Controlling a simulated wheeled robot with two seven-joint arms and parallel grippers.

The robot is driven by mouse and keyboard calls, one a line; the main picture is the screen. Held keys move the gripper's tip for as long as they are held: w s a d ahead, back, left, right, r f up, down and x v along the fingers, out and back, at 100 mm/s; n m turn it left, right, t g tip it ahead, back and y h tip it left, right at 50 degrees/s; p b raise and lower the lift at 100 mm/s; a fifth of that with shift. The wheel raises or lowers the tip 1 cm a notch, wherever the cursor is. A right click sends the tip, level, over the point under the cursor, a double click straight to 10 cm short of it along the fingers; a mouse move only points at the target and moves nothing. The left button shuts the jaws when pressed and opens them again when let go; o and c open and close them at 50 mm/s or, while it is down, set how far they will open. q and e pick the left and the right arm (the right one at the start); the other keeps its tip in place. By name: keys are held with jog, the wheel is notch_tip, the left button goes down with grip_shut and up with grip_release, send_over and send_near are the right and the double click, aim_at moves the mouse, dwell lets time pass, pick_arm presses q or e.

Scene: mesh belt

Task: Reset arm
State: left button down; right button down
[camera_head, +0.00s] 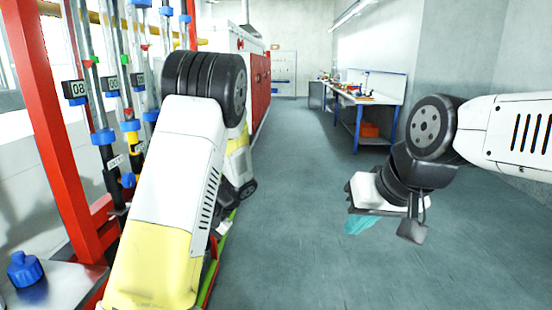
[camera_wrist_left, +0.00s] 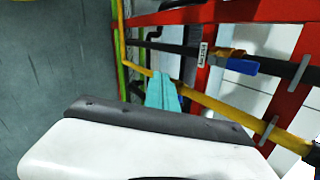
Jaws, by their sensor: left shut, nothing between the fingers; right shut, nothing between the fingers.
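My right gripper (camera_head: 358,224) hangs at the end of the right arm over the open floor in the head view. Only part of its teal fingers shows below the wrist; it is shut and touches nothing that I can see. My left arm reaches forward at the left of the head view and hides its own gripper there. In the left wrist view the left gripper (camera_wrist_left: 163,92) shows teal fingers, shut and empty. They are close in the picture to a yellow bar (camera_wrist_left: 205,97); I cannot tell whether they touch it.
A red frame (camera_head: 50,130) with upright pipes and blue fittings stands close at the left. Red cabinets (camera_head: 257,85) line the aisle. A workbench (camera_head: 372,99) stands far back. The middle floor is clear.

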pick_arm(q)
jog(key=s+d+r+n+t+h, duration=0.1)
jog(key=s+d+r+t+h, duration=0.2)
jog(key=s+r, duration=0.7)
jog(key=s+d+r+n+t+h, duration=0.1)
jog(key=s+d+r+t+h, duration=0.2)
jog(key=s+d+r+h, duration=0.3)
jog(key=s+d+r, duration=0.1)
jog(key=s+r, duration=0.4)
jog(key=r, duration=0.1)
jog(key=shift+d+t+h, duration=0.2)
jog(key=shift+t+h, duration=0.1)
jog(key=shift+s, duration=0.1)
